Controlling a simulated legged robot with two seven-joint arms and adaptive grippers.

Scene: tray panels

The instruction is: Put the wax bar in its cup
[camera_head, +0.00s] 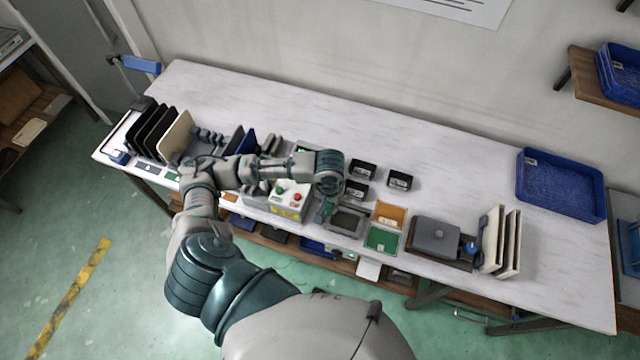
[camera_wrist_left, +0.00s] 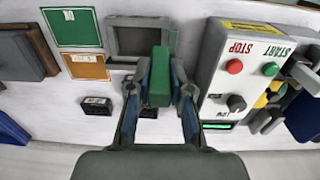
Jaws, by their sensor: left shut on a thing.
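My left gripper (camera_head: 326,210) is over the front part of the table, beside a grey square frame (camera_head: 348,221). In the left wrist view, the gripper (camera_wrist_left: 160,92) is shut on a green bar, the wax bar (camera_wrist_left: 159,78), held between its two fingers. The bar overlaps part of the grey frame (camera_wrist_left: 112,38) in that view. Small black cups with pale labels stand behind the gripper: one at the back (camera_head: 362,168), one at the right (camera_head: 400,180) and one nearer (camera_head: 357,189). Their labels are too small to read. My right gripper is not in view.
A control box (camera_head: 288,203) with red and green buttons stands left of the gripper. An orange panel (camera_head: 390,214) and a green panel (camera_head: 382,239) lie to the right. Further right are a grey block (camera_head: 437,236) and a blue basket (camera_head: 560,188). The back of the table is clear.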

